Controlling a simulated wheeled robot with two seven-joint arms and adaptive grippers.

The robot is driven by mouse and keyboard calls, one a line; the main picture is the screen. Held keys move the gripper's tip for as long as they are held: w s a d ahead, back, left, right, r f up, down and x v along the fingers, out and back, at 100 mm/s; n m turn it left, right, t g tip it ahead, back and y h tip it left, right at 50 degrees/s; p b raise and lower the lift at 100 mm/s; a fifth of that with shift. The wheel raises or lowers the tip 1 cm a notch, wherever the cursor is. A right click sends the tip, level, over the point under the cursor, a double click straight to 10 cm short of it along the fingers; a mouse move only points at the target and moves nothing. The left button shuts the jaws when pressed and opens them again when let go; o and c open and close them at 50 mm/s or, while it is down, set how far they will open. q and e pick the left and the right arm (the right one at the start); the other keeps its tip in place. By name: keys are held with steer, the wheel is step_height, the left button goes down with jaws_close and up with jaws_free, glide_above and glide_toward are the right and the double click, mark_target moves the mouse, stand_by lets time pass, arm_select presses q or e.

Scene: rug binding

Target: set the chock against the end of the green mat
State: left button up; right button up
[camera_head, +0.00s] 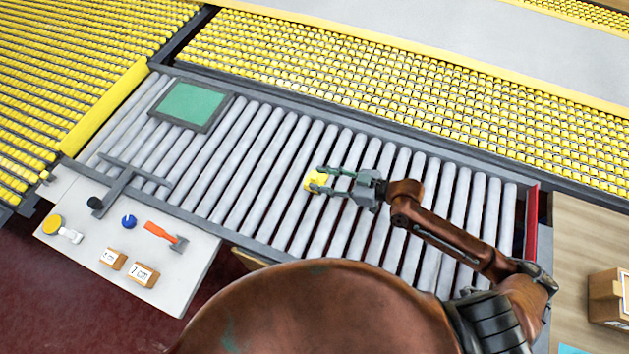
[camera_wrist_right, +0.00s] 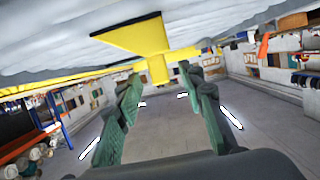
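The green mat (camera_head: 192,103) lies flat in a dark border on the rollers at the far left. The yellow chock (camera_head: 313,182) sits on the rollers near the middle of the conveyor, well to the right of the mat. In the right wrist view the chock (camera_wrist_right: 135,37) shows a wide plate and a narrow stem. My right gripper (camera_head: 322,179) is at the chock, its fingers spread on either side. In the wrist view the open fingers (camera_wrist_right: 160,84) flank the stem, with visible gaps. My left gripper is not in view.
A grey bar with a black knob (camera_head: 96,203) crosses the rollers' left front edge. A pale side table (camera_head: 120,235) holds a yellow disc tool, a blue knob, an orange-handled scraper and two small boxes. A red end plate (camera_head: 531,222) closes the right end. Rollers between mat and chock are clear.

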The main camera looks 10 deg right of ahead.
steer(key=x, duration=0.2)
steer(key=shift+w+a+f, duration=0.15)
steer(key=shift+w+a, duration=0.05)
steer(key=shift+a, duration=0.05)
steer(key=c, duration=1)
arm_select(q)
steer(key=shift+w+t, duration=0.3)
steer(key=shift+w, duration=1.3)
